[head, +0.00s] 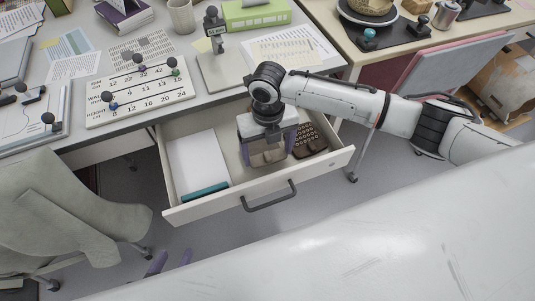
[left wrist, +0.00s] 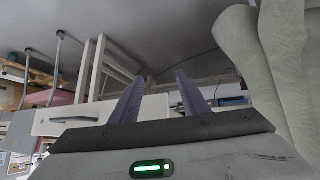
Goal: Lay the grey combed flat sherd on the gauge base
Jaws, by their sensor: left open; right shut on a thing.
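My right gripper (head: 267,158) reaches down into the open desk drawer, its purple fingers set wide apart. It is shut on a dull beige-brown piece (head: 268,156), mostly hidden under the gripper; I cannot tell whether this is the grey combed sherd. No other piece stands out clearly as that sherd. A grey flat plate with an upright dark-topped post (head: 224,72), perhaps the gauge base, stands on the desk behind the drawer. My left gripper (head: 169,262) is open and empty, low in front of the drawer. Its purple fingers also show in the left wrist view (left wrist: 158,100).
The drawer (head: 203,210) also holds a white block with a teal edge (head: 197,165) and a dark brown ridged item (head: 309,140). A board with numbered rows and knobs (head: 140,92) lies on the desk. A grey-green chair (head: 65,215) stands at left.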

